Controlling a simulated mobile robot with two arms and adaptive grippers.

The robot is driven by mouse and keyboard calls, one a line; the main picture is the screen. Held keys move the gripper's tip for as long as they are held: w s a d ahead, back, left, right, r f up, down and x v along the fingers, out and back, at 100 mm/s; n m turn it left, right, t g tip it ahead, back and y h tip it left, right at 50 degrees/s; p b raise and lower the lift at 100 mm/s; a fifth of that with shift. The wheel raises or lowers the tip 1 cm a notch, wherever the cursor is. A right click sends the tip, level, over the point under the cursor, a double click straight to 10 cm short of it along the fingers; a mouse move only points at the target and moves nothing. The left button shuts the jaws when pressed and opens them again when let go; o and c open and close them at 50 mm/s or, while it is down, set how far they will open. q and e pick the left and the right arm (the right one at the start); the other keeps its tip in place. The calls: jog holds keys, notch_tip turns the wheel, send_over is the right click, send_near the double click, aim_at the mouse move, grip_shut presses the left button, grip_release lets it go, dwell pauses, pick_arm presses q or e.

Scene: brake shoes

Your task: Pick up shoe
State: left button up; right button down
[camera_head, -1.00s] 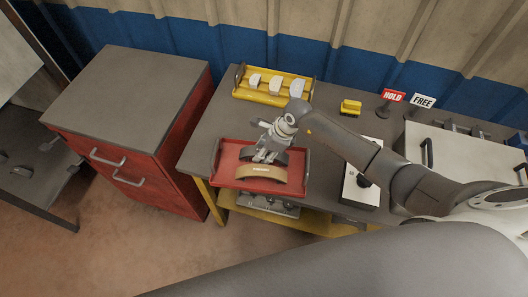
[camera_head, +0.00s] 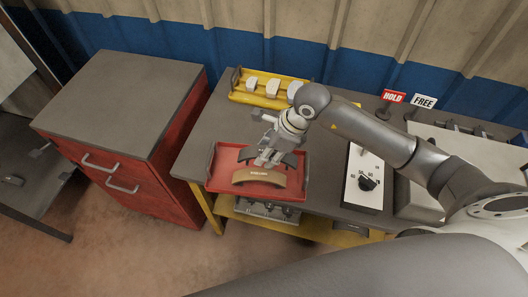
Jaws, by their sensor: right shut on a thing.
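A red tray (camera_head: 219,165) stands at the front of the grey workbench. A tan curved brake shoe (camera_head: 259,175) lies in its front part, arch facing away. A darker brake shoe (camera_head: 288,158) is just behind it, partly hidden by my right gripper. My right gripper (camera_head: 267,161) reaches down over the tray and is shut on a brake shoe, with its fingertips where the two shoes meet. The dark shoe seems to be the one in the jaws, but the fingers hide the contact. I cannot tell whether it is clear of the tray. My left gripper is not in view.
A yellow rack (camera_head: 242,95) with pale shoes stands behind the tray. A white control box with a black knob (camera_head: 367,183) is to the right, near HOLD (camera_head: 392,96) and FREE (camera_head: 424,101) signs. A red drawer cabinet (camera_head: 148,190) stands left.

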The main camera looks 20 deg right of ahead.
jog(key=s+r+b, duration=0.2)
jog(key=s+r, duration=0.1)
jog(key=s, duration=0.5)
jog(key=shift+s+r+b, duration=0.3)
jog(key=shift+r, duration=0.05)
jog(key=shift+a, duration=0.1)
jog(key=d+r+n+g+h, duration=0.2)
jog(key=r+n+g, duration=0.1)
jog(key=n, duration=0.8)
jog(key=d+r+n+g+h, duration=0.2)
jog(key=r+n+g, duration=0.1)
jog(key=n, duration=0.9)
jog(key=shift+d+g, duration=0.15)
jog(key=shift+g, duration=0.15)
jog(key=shift+f, duration=0.2)
